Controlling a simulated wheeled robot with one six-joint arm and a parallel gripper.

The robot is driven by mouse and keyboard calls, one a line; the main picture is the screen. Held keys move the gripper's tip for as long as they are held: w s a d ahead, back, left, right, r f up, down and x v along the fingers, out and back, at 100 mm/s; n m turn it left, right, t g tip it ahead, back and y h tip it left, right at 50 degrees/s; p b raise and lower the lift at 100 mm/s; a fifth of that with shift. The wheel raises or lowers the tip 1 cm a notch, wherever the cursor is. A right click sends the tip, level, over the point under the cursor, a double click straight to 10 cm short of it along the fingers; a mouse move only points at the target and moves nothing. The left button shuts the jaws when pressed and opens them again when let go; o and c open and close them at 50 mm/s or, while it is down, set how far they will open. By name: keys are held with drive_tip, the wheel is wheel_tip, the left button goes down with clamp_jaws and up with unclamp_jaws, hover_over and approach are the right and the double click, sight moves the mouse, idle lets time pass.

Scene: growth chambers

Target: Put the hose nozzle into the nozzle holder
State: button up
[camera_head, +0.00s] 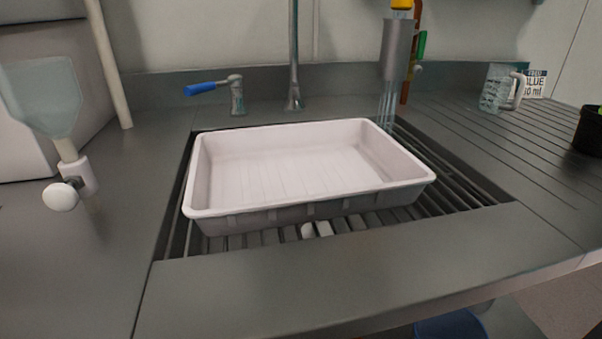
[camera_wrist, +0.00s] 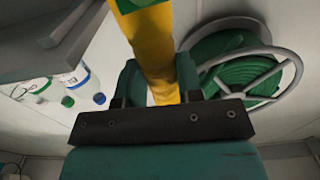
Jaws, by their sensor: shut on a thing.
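In the wrist view my gripper (camera_wrist: 158,82) is shut on a yellow shaft with a green band near the top edge, which I take to be the hose nozzle (camera_wrist: 152,40). The shaft runs up between the two dark teal fingers and leaves the frame at the top, so its far end is hidden. In the head view a grey upright cylinder (camera_head: 397,50) with a yellow top stands behind the sink's right side, with pale bluish streaks below it. I cannot tell whether it is the nozzle holder. My gripper is not clearly visible in the head view.
A pale tray (camera_head: 310,165) sits on the sink grating. A tap (camera_head: 293,60) and blue-handled valve (camera_head: 215,88) stand behind it. A jug (camera_head: 497,88) and dark pot (camera_head: 588,130) stand right. The wrist view shows a green hose reel (camera_wrist: 238,62) and bottles (camera_wrist: 75,82).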

drive_tip(key=shift+f+b, duration=0.95)
drive_tip(key=shift+f, duration=0.1)
idle(0.4)
drive_tip(key=shift+f+b, duration=1.85)
drive_tip(key=shift+f, duration=0.35)
drive_tip(key=shift+f+b, duration=1.9)
drive_tip(key=shift+f, duration=0.15)
drive_tip(key=o, duration=1.1)
drive_tip(key=shift+f, duration=0.1)
